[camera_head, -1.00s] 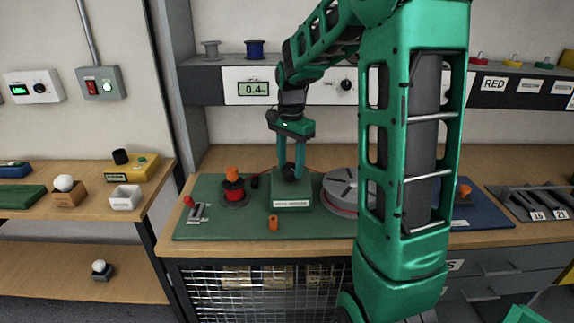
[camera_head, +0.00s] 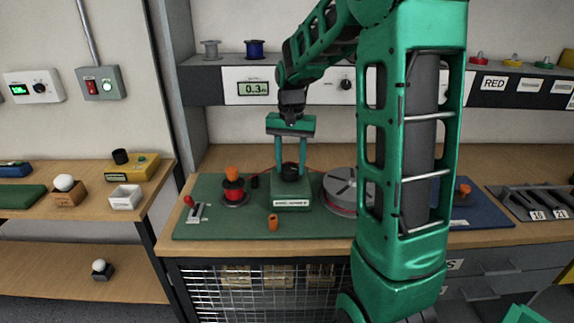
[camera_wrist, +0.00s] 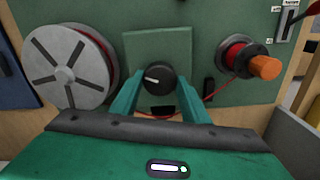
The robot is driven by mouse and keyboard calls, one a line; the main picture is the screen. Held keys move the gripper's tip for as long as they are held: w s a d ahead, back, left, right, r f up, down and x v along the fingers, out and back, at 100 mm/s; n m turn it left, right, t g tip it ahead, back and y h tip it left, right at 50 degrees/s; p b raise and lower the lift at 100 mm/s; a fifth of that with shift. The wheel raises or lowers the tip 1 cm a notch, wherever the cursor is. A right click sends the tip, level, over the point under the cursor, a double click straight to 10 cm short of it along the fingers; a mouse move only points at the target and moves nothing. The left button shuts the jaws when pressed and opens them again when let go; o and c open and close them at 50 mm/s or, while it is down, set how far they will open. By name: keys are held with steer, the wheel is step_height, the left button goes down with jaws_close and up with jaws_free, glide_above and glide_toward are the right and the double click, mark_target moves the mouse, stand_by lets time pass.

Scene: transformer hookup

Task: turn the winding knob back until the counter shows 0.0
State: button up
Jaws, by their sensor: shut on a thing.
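The black winding knob (camera_head: 290,172) sits on a green block (camera_head: 291,198) on the green mat. In the wrist view the knob (camera_wrist: 159,78) has a white pointer line aimed to the left. My gripper (camera_head: 290,165) comes down from above with one finger on each side of the knob, shut on it. In the wrist view both fingers (camera_wrist: 160,95) flank the knob. The counter (camera_head: 253,88) on the shelf front reads 0.3.
A red spool with an orange top (camera_head: 233,188) stands left of the block, and a grey slotted disc (camera_head: 340,188) stands close on its right. A red wire runs between them. A red-handled lever (camera_head: 190,204) and an orange peg (camera_head: 273,222) are on the mat.

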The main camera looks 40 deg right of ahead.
mark_target(290, 167)
steer(key=n, duration=0.6)
steer(key=shift+w+a+r+n, duration=0.15)
steer(key=shift+w+n, duration=0.15)
steer(key=n, duration=0.5)
steer(key=shift+s, duration=0.1)
stand_by(0.3)
steer(key=o, duration=1.1)
steer(key=shift+c, duration=0.2)
step_height(290, 167, up, 10)
steer(key=shift+r, duration=0.25)
